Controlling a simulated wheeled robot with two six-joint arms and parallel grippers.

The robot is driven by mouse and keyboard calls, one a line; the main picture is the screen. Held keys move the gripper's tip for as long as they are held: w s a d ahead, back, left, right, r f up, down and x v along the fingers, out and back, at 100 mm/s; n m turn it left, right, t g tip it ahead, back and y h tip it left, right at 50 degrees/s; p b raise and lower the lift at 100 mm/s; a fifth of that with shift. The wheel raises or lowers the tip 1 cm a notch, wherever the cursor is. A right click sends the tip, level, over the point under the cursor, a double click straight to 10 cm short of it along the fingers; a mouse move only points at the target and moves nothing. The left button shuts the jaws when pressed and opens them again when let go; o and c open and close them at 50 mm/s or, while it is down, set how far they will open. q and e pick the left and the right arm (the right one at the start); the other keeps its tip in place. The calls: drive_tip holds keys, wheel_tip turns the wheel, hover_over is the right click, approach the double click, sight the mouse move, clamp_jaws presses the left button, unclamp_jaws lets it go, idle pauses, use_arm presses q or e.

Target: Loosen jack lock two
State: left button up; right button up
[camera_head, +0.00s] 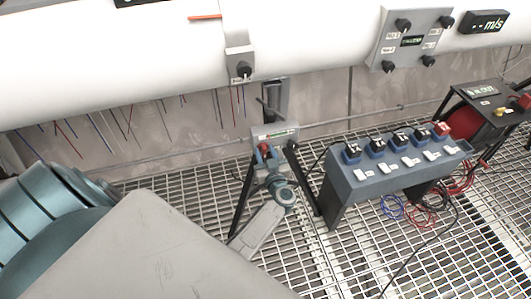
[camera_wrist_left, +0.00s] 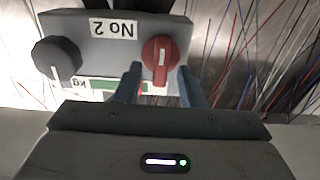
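A grey jack box labelled "No 2" (camera_wrist_left: 113,29) shows upside down in the left wrist view, with a green kg display on it. In the head view the box (camera_head: 287,131) stands on black legs below the white pipe. It carries a red knob (camera_wrist_left: 160,59) and a black knob (camera_wrist_left: 56,62); the red knob also shows in the head view (camera_head: 264,147). My left gripper (camera_wrist_left: 159,72) is open, its blue fingertips on either side of the red knob. I cannot tell whether they touch it. My right gripper is not in view.
A blue-grey switch console (camera_head: 395,180) with several knobs stands to the right on the grated floor. A black-framed red reel (camera_head: 465,119) is behind it. The white pipe (camera_head: 130,60) runs across the back with control boxes. Loose cables lie near the console.

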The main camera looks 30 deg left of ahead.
use_arm(q)
drive_tip(key=shift+a, duration=0.1)
clamp_jaws()
